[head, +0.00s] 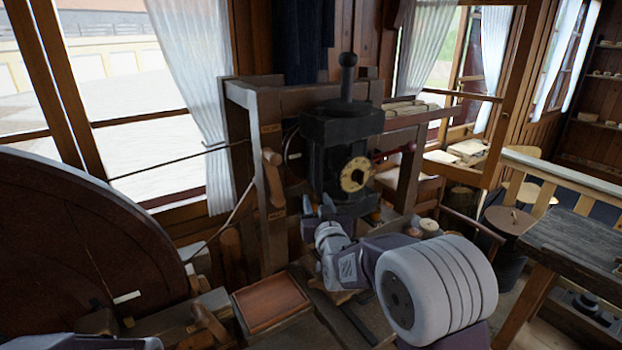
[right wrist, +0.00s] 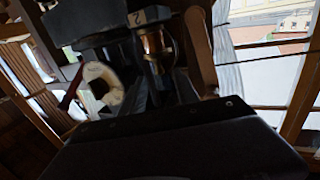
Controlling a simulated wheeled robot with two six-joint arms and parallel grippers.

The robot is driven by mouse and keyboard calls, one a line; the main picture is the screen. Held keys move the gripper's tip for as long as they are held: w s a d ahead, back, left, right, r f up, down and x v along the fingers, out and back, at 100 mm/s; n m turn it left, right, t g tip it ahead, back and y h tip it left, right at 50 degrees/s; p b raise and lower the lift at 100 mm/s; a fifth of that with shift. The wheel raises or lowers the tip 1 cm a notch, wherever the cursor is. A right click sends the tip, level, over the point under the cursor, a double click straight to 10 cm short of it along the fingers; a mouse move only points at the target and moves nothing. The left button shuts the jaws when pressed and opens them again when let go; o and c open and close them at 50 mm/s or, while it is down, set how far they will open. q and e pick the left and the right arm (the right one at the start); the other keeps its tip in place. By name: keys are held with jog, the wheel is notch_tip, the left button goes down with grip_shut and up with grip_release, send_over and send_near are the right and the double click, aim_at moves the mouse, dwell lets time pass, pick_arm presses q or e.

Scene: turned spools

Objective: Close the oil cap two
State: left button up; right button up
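A small brass cup (right wrist: 155,45), beside a tag marked 2 (right wrist: 137,17), shows in the right wrist view on the dark machine. I take it for oil cap two, but whether its lid is up or down is too dark to tell. In the head view I cannot make out the cup. My right gripper (head: 319,208) is in front of the lower part of the black machine head (head: 342,130). Its two fingers look apart, with nothing seen between them. Contact with the cup cannot be told. Part of my left arm shows at the bottom left; its gripper is out of view.
A large dark wheel (head: 80,250) fills the left. A shallow wooden tray (head: 270,301) lies below. A bench (head: 575,245) stands at the right.

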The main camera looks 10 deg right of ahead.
aim_at(312, 190)
jog(key=w+p, duration=0.4)
jog(key=w, duration=0.4)
jog(key=shift+r, duration=0.1)
jog(key=shift+w+d, duration=0.1)
jog(key=shift+w, duration=0.2)
